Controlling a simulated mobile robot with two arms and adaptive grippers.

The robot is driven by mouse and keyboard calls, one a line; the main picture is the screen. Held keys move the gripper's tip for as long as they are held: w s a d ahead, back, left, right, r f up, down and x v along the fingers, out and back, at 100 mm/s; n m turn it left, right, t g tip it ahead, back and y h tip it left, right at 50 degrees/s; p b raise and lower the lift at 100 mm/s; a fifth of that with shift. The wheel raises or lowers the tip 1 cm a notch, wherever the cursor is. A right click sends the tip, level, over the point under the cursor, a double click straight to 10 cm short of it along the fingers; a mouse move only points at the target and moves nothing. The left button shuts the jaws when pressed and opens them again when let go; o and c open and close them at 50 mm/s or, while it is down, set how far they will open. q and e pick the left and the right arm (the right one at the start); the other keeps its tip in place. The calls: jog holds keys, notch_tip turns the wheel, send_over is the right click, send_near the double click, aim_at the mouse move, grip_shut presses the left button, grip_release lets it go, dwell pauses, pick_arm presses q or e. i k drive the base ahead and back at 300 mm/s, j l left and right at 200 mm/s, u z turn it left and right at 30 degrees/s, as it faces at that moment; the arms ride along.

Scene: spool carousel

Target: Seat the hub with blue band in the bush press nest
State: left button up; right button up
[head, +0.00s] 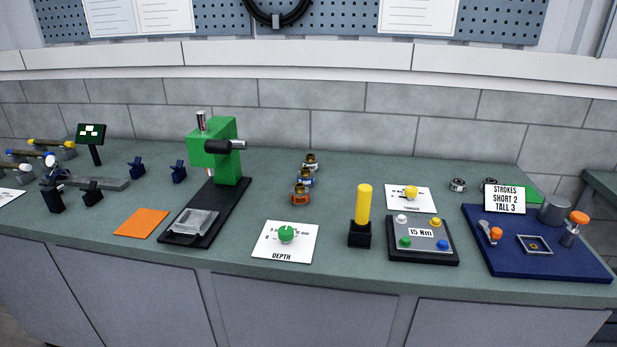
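The hub with blue band (305,179) stands on the green bench top, in the middle of a short row. An orange-banded hub (300,195) is in front of it and a dark-topped hub (311,162) is behind it. A green press (214,150) stands to the left on a black base with a clear tray at its front. On the right, a blue board (505,262) carries a small square nest (535,244) with levers around it. Which of the two is the bush press is not labelled. Neither gripper shows.
A white DEPTH card with a green knob (286,234), a yellow cylinder in a black holder (363,205) and a button box (421,238) stand along the front. An orange mat (141,223) lies left of the press.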

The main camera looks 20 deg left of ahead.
aim_at(195, 224)
jog(key=j+u, duration=0.15)
jog(key=u, duration=1.25)
jog(key=k+j, duration=0.05)
